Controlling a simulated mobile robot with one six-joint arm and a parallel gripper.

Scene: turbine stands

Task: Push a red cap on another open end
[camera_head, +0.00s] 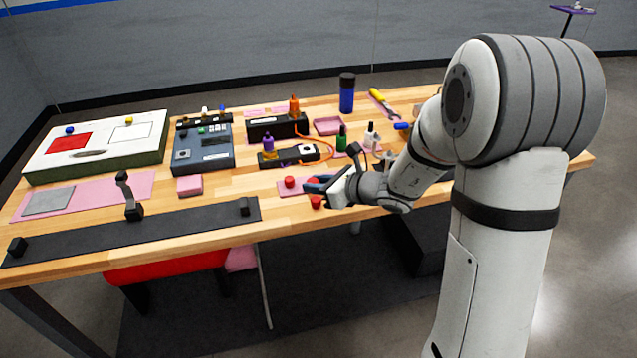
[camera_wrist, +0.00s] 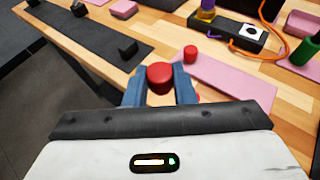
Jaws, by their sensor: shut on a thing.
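My gripper (camera_wrist: 160,92) is shut on a red cap (camera_wrist: 160,77), which sits between the two blue fingertips in the wrist view. In the head view this cap (camera_head: 316,202) shows near the front edge of the wooden table, by my gripper (camera_head: 318,190). A second red cap (camera_wrist: 190,53) stands on a pink mat (camera_wrist: 222,77) just beyond the gripper; it also shows in the head view (camera_head: 289,182). I cannot make out an open end that fits a cap in either view.
A long black strip (camera_head: 160,230) with small black blocks lies along the front left. A black box with an orange cable (camera_wrist: 235,36), bottles (camera_head: 347,93) and a white-topped panel (camera_head: 95,140) stand farther back. Bare wood (camera_head: 235,185) lies left of the mat.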

